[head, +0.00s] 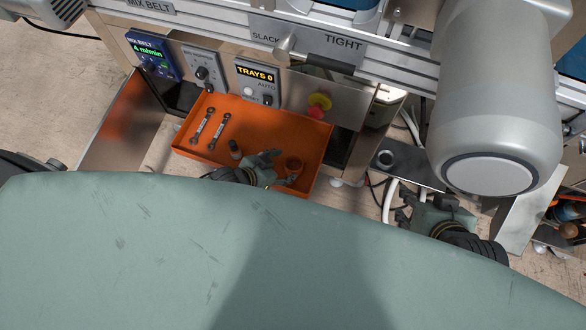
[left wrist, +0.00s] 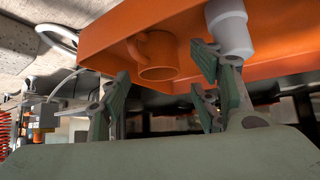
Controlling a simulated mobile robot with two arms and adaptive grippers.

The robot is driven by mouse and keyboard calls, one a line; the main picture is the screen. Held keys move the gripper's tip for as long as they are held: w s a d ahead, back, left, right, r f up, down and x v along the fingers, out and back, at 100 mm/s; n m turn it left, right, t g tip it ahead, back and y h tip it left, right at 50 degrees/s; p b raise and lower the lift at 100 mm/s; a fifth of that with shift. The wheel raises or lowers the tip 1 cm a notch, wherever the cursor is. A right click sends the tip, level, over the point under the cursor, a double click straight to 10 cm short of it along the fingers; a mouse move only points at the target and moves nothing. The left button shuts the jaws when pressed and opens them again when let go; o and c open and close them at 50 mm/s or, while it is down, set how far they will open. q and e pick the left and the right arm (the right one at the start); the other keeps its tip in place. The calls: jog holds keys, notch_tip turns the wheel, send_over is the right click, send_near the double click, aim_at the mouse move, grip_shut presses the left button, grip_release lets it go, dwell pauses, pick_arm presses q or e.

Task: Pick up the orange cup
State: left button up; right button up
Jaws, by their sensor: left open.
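The orange cup (head: 294,164) stands in the right part of the orange tray (head: 265,117). In the left wrist view, the cup (left wrist: 159,68) shows its handle on the left and lies ahead, between the directions of the two fingers. My left gripper (head: 280,168) is open and empty at the tray's near side, just left of the cup; I cannot tell whether a finger touches it. The fingers also show in the left wrist view (left wrist: 162,85). My right gripper (head: 425,211) is right of the tray, away from the cup; its jaw opening is unclear.
A small bottle-like thing (head: 235,149) stands left of the cup; it looks pale in the left wrist view (left wrist: 230,28). Two wrenches (head: 203,127) (head: 220,130) lie in the tray's left part. A machine panel (head: 258,85) rises behind. White hoses (head: 391,200) hang at the right.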

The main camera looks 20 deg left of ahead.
aim_at(290, 167)
pick_arm(q)
jog(key=shift+b+x, duration=0.7)
jog(key=shift+x, duration=0.5)
jog(key=b+x, duration=0.1)
jog(key=x, duration=0.1)
jog(key=shift+w+d+f, duration=0.15)
jog(key=shift+d+f, duration=0.1)
jog(key=shift+f, duration=0.05)
jog(key=c, duration=0.9)
pick_arm(e)
jog(key=w+a+r+t+y, duration=0.2)
jog(key=w+a+r+t, duration=0.2)
jog(key=w+r+t, duration=0.3)
jog(key=shift+w+r, duration=1.5)
jog(key=shift+r, duration=0.3)
